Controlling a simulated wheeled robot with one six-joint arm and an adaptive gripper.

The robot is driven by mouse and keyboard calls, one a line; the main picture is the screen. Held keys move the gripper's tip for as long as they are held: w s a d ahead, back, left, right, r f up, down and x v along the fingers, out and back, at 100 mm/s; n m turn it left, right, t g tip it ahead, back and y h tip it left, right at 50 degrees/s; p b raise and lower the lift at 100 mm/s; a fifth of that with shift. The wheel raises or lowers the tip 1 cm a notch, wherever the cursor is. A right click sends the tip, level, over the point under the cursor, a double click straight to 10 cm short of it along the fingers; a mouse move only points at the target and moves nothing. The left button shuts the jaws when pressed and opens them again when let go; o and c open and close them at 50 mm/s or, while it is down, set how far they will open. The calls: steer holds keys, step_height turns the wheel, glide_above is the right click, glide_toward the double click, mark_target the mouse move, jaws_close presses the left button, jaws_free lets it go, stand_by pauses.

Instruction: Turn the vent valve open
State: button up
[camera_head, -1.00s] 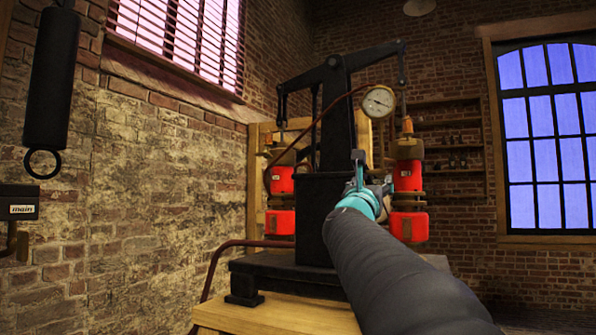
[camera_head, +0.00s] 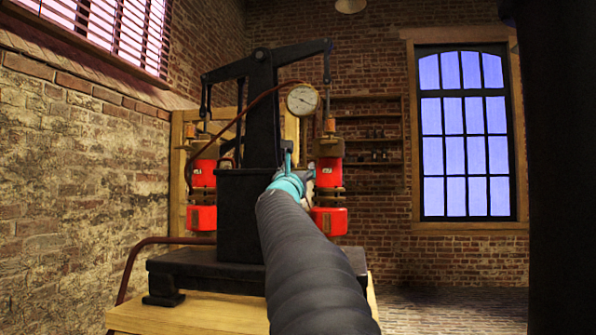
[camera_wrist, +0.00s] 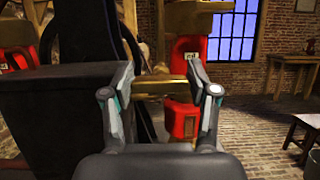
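My gripper (camera_wrist: 160,86) has its two fingers apart in the wrist view. A brass bar (camera_wrist: 160,88) shows across the gap between the fingertips; I cannot tell whether they touch it or whether it is the vent valve. In the head view my gripper (camera_head: 291,172) is small, in front of the black press-like apparatus (camera_head: 240,215), beside the right red jar (camera_head: 329,172). That jar also shows behind the fingers in the wrist view (camera_wrist: 190,52). A left red jar (camera_head: 202,218) hangs on the apparatus's other side. No valve can be picked out surely.
A round gauge (camera_head: 302,99) sits on the apparatus above my gripper. The apparatus stands on a wooden table (camera_head: 195,315). A dark upright thing fills the head view's right edge. A stool (camera_wrist: 302,135) stands at right in the wrist view, with open brick floor (camera_wrist: 260,135) before it.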

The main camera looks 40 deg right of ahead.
steer(key=c, duration=0.5)
steer(key=shift+c, duration=0.2)
